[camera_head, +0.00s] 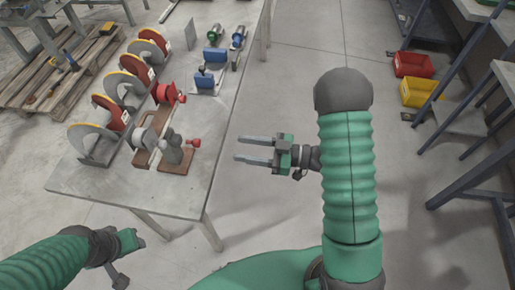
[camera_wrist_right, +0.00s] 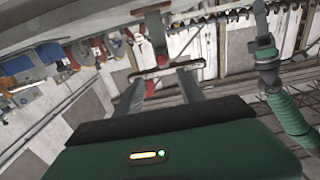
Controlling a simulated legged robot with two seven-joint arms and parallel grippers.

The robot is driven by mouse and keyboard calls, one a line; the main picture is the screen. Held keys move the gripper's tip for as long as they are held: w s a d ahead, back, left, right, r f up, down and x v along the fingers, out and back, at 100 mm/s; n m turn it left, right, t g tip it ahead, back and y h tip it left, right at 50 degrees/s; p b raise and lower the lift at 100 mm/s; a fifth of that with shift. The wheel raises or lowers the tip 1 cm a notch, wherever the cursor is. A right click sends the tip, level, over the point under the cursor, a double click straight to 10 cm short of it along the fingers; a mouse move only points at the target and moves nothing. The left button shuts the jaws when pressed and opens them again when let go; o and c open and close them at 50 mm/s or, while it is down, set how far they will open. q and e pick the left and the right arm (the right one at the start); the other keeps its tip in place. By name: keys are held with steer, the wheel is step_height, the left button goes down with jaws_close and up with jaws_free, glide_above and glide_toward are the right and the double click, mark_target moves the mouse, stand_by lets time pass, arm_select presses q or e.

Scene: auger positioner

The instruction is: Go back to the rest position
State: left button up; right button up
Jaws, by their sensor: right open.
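My right gripper (camera_head: 255,149) is open and empty. It hangs over the floor just right of the table's edge, with its two grey fingers pointing left toward the table. In the right wrist view its two fingers (camera_wrist_right: 160,95) are spread with nothing between them. My left gripper (camera_head: 128,262) is low at the bottom left, in front of the table's near edge. Its fingers are too small and turned to tell open from shut.
The grey table (camera_head: 190,205) holds several red and grey wheel-like parts (camera_head: 92,142), a brown-based fixture (camera_head: 176,160) and blue vises (camera_head: 210,75). A wooden pallet (camera_head: 40,85) is at upper left. Red (camera_head: 413,64) and yellow (camera_head: 420,92) bins and blue-framed benches stand right. Floor between is clear.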

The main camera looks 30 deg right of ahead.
steer(key=v, duration=0.3)
steer(key=shift+s+d, duration=0.1)
steer(key=shift+d, duration=0.05)
steer(key=w+d+r+m+h+p, duration=0.35)
steer(key=w+h+p, duration=0.25)
steer(key=w+h, duration=0.4)
steer(key=s+a+m+g+h+p, duration=0.2)
steer(key=s+m+g, duration=0.1)
steer(key=s, duration=0.6)
steer(key=s+a+r+m+g+h+p, duration=0.1)
steer(key=s+m+g, duration=0.3)
steer(key=s, duration=0.5)
steer(key=shift+s+a+r+g+h+p, duration=0.25)
steer(key=shift+a+g+h+p, duration=0.25)
steer(key=shift+a+h+p, duration=0.25)
